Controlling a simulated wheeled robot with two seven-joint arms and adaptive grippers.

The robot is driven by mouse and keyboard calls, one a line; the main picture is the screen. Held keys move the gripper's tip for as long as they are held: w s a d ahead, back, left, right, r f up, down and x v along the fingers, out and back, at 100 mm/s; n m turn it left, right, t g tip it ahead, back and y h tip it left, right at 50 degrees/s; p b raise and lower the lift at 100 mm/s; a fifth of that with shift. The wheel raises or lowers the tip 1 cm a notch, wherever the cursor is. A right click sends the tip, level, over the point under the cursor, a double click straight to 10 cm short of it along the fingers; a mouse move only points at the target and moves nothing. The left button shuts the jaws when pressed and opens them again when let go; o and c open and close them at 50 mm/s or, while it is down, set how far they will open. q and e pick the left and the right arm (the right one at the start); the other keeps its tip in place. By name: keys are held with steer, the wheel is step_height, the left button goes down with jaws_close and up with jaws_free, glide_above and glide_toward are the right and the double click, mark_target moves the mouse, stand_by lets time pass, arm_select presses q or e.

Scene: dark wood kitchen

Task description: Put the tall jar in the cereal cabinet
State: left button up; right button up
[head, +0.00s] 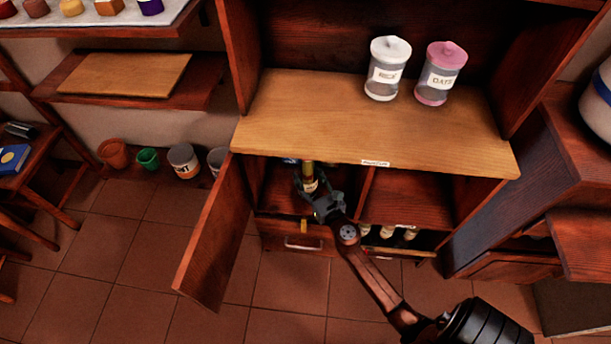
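A tall, narrow jar (309,179) with a yellow-green body and a pale label is in the lower left compartment of the cabinet (375,143), just inside the opening. My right gripper (311,180) reaches into that compartment with its fingers on either side of the jar. The fingers look spread about the jar, but I cannot tell if they press on it. The jar's base is hidden by the gripper. The cabinet's left door (214,238) stands wide open. My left gripper is not in view.
White-lidded (387,69) and pink-lidded (440,73) jars stand on the wooden shelf top (310,115). A small label (375,162) is on its front edge. An open drawer (395,249) with several bottles is below right. Pots (113,153) stand at left.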

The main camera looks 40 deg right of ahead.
steer(key=shift+r, duration=0.2)
steer(key=shift+f, duration=0.2)
steer(key=o, duration=1.4)
steer(key=shift+r, duration=0.1)
